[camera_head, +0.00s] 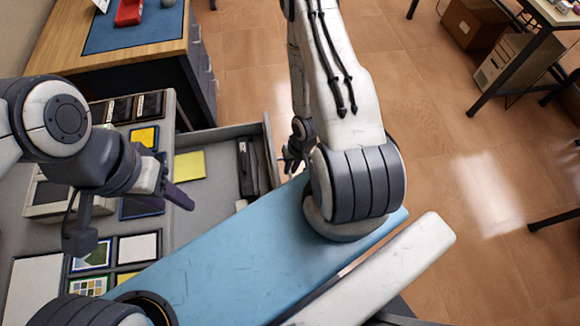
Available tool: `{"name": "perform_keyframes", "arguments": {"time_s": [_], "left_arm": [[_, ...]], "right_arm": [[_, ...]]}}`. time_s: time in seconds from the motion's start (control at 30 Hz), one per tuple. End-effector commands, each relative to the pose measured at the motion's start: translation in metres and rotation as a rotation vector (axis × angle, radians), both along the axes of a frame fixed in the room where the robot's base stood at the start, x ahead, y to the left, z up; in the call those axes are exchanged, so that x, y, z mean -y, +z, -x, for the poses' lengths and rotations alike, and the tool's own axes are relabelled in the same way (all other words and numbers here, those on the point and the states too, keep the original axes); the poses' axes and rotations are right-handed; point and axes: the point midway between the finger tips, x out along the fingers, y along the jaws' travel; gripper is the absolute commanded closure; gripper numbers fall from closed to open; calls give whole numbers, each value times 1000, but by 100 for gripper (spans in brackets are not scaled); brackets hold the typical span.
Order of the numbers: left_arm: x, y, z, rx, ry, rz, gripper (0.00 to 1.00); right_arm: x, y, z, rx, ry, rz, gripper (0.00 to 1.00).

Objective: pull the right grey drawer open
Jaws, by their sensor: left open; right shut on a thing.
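The grey drawer (216,139) stands pulled out to the right from the grey cabinet, its inside open to view. In it lie a yellow sheet (189,166) and a long black object (246,167). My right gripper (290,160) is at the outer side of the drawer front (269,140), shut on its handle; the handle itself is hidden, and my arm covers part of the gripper. My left gripper (178,194) is open and empty above the cabinet top, left of the drawer.
The cabinet top carries several framed pictures (138,248) and dark boxes (120,109). A wooden desk (150,52) with a blue mat (136,30) stands behind. My blue body and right arm cover the near part of the drawer.

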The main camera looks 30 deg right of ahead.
Motion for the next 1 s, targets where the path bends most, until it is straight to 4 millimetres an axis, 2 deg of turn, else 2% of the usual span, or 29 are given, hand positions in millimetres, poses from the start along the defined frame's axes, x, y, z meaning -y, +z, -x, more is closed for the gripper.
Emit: {"name": "perform_keyframes", "arguments": {"time_s": [0.03,0.5,0.53,0.57,0.87,1.0], "left_arm": [[0,0,0,0,0,0,50],[0,0,0,0,0,0,50],[0,0,0,0,0,0,50],[0,0,0,0,0,0,50],[0,0,0,0,0,0,50],[0,-1,0,0,0,0,50]], "right_arm": [[2,1,-5,13,5,3,100],[3,1,-6,16,12,5,100],[3,1,-6,16,12,5,81],[3,1,-5,15,11,4,73],[2,1,-2,7,12,2,73],[4,9,-2,8,11,2,73]]}}
